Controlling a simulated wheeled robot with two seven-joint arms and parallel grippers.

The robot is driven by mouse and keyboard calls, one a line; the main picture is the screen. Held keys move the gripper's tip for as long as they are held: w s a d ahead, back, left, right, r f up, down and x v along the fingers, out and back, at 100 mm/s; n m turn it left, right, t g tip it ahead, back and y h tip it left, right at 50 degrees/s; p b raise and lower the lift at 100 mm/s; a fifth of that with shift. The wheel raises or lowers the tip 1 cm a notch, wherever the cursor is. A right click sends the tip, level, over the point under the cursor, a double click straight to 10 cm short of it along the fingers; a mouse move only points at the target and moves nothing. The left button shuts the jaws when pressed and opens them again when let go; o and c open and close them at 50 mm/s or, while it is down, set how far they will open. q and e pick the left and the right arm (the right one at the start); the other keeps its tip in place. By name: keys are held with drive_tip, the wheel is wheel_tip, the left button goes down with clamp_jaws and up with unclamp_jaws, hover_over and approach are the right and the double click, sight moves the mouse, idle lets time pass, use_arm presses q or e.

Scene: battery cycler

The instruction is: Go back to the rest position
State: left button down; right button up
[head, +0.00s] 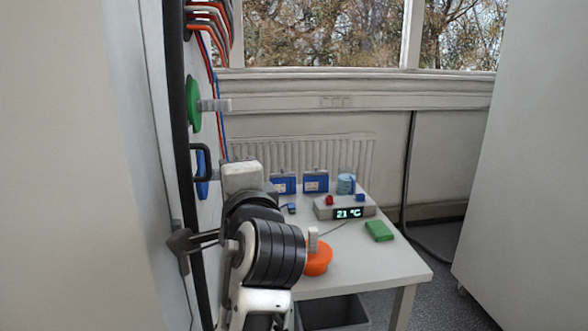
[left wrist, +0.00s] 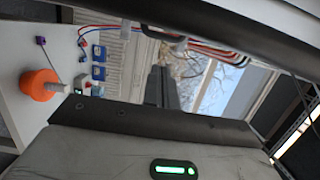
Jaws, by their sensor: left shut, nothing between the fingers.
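My left arm (head: 272,255) rises from the bottom of the head view, in front of the table's left side. A white block at its upper end (head: 242,177) looks like the gripper's body, and its fingers are hidden there. In the left wrist view my left gripper (left wrist: 158,85) has its dark fingers together, with nothing between them. They stand in free air and point towards the radiator and window. My right gripper is in neither view.
Left of the arm is a cabinet edge with a black handle (head: 201,162), a green disc (head: 193,104) and cables (head: 208,20). The table (head: 385,272) holds an orange knob-topped piece (head: 318,261), a display box (head: 346,211), blue packs (head: 316,181) and a green block (head: 379,231).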

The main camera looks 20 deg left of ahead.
use_arm(q)
drive_tip(key=w+d+f+t+h, duration=0.1)
drive_tip(key=d+f+h, duration=0.25)
drive_tip(key=f, duration=0.65)
drive_tip(key=w+d+f+t+h, duration=0.2)
drive_tip(key=f+h, duration=0.3)
drive_tip(key=f, duration=0.5)
drive_tip(key=s+d+f+n+g+h, duration=0.3)
drive_tip(key=s+f, duration=0.7)
drive_tip(key=f, duration=0.2)
drive_tip(key=s+d+f+n+g+h, duration=0.3)
drive_tip(key=s+f+n, duration=0.1)
drive_tip(key=s+f, duration=0.6)
wheel_tip(320, 180, down, 3)
drive_tip(key=shift+s+r, duration=0.15)
drive_tip(key=shift+s, duration=0.2)
